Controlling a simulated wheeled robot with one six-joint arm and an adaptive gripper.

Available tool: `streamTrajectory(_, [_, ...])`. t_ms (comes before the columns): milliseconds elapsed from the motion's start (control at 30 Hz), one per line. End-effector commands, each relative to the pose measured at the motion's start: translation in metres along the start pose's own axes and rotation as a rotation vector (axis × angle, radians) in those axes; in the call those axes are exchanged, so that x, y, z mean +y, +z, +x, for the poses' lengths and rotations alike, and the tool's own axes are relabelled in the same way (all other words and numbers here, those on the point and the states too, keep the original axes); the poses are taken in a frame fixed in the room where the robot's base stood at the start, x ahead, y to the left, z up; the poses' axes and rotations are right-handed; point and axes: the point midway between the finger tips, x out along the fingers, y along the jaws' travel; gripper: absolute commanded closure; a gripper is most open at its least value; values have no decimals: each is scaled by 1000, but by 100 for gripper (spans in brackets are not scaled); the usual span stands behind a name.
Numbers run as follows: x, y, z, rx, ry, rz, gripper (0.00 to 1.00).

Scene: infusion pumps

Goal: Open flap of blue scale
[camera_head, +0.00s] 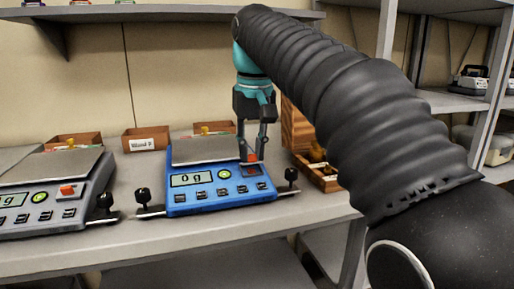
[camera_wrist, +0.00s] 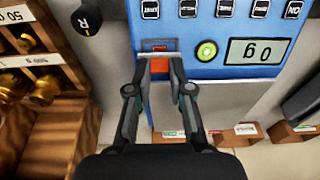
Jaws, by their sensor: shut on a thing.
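The blue scale (camera_head: 222,200) stands on the shelf, its display reading 0 g. My gripper (camera_head: 252,157) points down at its right side. The orange flap (camera_wrist: 160,64) is between my fingertips, and my gripper is shut on it. A dark panel with a red square (camera_wrist: 160,46) lies just beside the flap on the scale's face. The flap seems raised from the face, but its exact angle cannot be told. In the wrist view the scale (camera_wrist: 193,68) appears upside down, with its round green button and display right of my fingers.
A grey scale (camera_head: 48,215) with its own orange flap stands to the left. Black knobs (camera_head: 290,175) stand beside the blue scale. Small labelled boxes (camera_head: 146,140) line the wall. A wooden weight box (camera_wrist: 62,55) with brass weights is close on the right in the head view.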

Motion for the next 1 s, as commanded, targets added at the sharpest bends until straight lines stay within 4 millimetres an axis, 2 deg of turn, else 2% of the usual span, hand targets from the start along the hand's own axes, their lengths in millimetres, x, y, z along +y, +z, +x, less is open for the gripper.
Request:
streamTrajectory(300, [1,-8,-2,-129,2,1,100])
streamTrajectory(667, [1,-7,-4,-139,2,2,100])
streamTrajectory(700, [1,-7,-4,-139,2,2,77])
streamTrajectory(800, [1,-7,-4,-140,1,2,54])
streamTrajectory(1000, [0,-7,-3,-142,1,0,54])
